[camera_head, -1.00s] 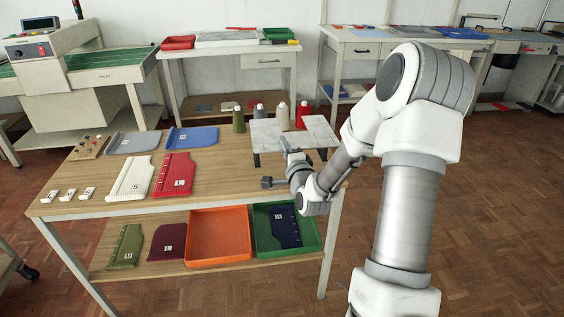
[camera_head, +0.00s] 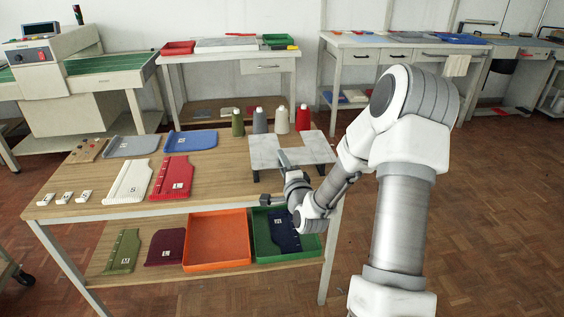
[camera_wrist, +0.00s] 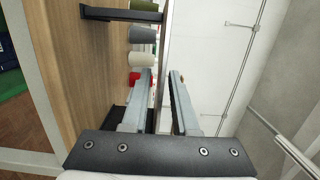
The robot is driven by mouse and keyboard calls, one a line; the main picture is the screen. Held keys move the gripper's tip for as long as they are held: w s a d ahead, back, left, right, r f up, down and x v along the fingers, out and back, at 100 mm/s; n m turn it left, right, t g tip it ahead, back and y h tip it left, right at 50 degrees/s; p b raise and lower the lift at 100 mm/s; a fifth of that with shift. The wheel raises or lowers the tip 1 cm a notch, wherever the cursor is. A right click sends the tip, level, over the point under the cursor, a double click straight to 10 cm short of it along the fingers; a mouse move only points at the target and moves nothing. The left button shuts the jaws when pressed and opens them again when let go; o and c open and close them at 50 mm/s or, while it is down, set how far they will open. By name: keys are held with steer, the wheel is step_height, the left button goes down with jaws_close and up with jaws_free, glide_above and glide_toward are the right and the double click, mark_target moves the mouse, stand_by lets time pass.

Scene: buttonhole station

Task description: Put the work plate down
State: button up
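The work plate (camera_head: 264,152) is a pale marbled slab with a notch in its front and dark legs, at the right end of the wooden table (camera_head: 222,178). It looks level, with its legs down at the tabletop; exact contact is hard to see. In the wrist view the plate (camera_wrist: 166,40) shows edge-on as a thin strip, with a dark leg (camera_wrist: 120,13) reaching toward the wood. My gripper (camera_head: 283,158) is at the notch. In the wrist view its fingers (camera_wrist: 161,78) stand apart, one on each side of the plate's plane, with a visible gap between them.
Several thread cones (camera_head: 282,120) stand just behind the plate. A red panel (camera_head: 178,177) and a white panel (camera_head: 130,181) lie to the left. An orange tray (camera_head: 218,240) and a green tray (camera_head: 268,245) sit on the lower shelf. Bare wood lies left of the plate.

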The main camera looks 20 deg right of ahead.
steer(key=shift+o, duration=0.2)
steer(key=shift+r, duration=0.25)
steer(key=s+a+p, duration=0.2)
steer(key=s+p, duration=0.3)
steer(key=s, duration=0.6)
steer(key=shift+s, duration=0.4)
steer(key=shift+f, duration=0.1)
